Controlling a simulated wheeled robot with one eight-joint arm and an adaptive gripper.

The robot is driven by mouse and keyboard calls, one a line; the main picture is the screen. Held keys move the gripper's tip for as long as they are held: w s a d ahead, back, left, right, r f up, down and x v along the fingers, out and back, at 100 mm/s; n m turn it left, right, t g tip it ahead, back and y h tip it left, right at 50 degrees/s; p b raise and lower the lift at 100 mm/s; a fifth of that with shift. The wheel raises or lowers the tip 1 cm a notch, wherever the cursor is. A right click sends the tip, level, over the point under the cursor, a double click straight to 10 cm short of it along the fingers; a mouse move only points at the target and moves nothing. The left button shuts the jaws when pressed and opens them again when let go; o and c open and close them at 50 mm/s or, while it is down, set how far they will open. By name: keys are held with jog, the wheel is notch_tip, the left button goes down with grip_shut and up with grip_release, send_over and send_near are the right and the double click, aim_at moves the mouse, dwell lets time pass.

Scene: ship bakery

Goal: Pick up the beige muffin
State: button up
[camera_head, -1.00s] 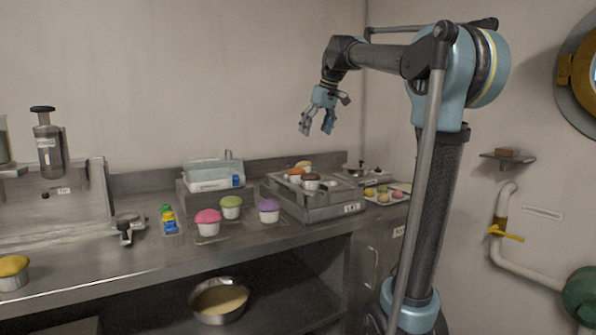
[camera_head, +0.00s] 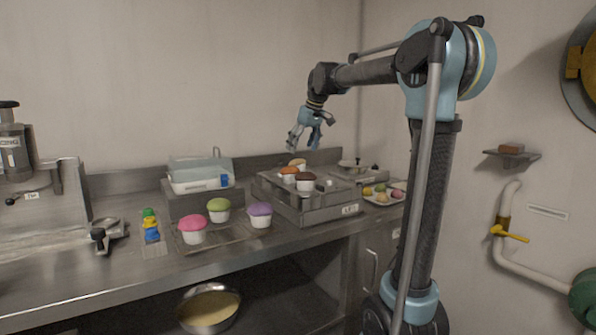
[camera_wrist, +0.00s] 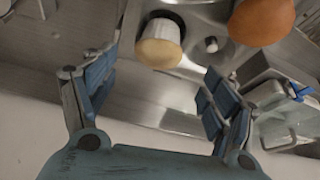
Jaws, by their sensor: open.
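The beige muffin (camera_head: 298,162) sits at the back of the raised metal tray unit, partly hidden behind the orange muffin (camera_head: 289,172). In the wrist view the beige muffin (camera_wrist: 160,48), with its pale cup, lies ahead of my gripper (camera_wrist: 157,78), between the lines of its spread fingers. My gripper (camera_head: 303,142) is open and empty, above the tray unit and apart from the muffin. The orange muffin also shows large at the upper right of the wrist view (camera_wrist: 262,20).
Pink (camera_head: 192,230), green (camera_head: 218,209) and purple (camera_head: 260,215) muffins stand on the counter to the left. A clear-lidded box (camera_head: 200,178) and a plate of small coloured sweets (camera_head: 382,199) flank the unit.

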aim_at(299, 162)
jog(key=shift+d+x, duration=0.15)
jog(key=shift+x, duration=1.75)
jog(key=shift+d+x, duration=0.15)
jog(key=shift+x, duration=1.75)
jog(key=shift+s+f, duration=0.1)
jog(key=c, duration=0.8)
